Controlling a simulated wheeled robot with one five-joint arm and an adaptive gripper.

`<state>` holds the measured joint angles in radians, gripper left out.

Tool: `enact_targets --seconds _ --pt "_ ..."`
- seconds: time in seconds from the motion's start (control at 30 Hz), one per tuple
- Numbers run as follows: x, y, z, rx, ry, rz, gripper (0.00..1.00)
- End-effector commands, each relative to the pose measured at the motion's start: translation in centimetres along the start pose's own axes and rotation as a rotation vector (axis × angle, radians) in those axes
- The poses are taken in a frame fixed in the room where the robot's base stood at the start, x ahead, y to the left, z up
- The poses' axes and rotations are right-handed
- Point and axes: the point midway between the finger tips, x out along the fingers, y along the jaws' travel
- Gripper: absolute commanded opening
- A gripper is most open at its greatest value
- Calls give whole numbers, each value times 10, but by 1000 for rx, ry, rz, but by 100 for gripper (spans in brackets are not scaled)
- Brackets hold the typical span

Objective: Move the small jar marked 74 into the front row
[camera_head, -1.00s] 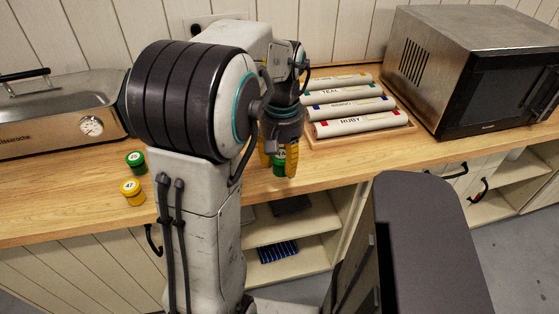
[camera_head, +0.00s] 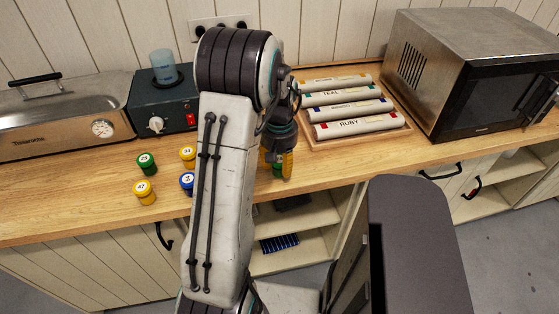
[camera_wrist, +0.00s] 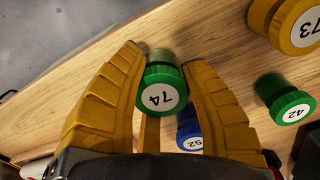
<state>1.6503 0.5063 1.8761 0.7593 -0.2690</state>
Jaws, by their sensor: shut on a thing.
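The small jar marked 74 (camera_wrist: 161,92) has a green lid with a white label, plainly read in the wrist view. My gripper (camera_wrist: 164,62) is shut on it, with one yellow finger on each side. In the head view my gripper (camera_head: 277,166) is at the counter's front part, and a green bit of the jar shows between the fingers. I cannot tell whether the jar touches the counter. A yellow jar 73 (camera_wrist: 298,28), a green jar 42 (camera_wrist: 288,104) and a blue jar 52 (camera_wrist: 188,130) stand around it in the wrist view.
Left of my arm stand a green jar (camera_head: 147,163), a yellow jar 47 (camera_head: 144,191), another yellow jar (camera_head: 187,157) and a blue jar (camera_head: 187,182). Behind are a dark device (camera_head: 160,110), a tray of labelled rolls (camera_head: 400,132) and a microwave (camera_head: 480,75).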

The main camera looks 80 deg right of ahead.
Motion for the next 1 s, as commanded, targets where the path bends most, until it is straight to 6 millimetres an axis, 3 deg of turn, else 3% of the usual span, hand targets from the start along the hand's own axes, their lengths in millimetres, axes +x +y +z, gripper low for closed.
enact_targets --seconds 0.67,0.7,0.9,1.0 --pt "15 0 0 0 1 0 7" --pt "13 0 0 0 1 0 46" --pt "13 0 0 0 0 0 63" --pt "13 0 0 0 0 0 63"
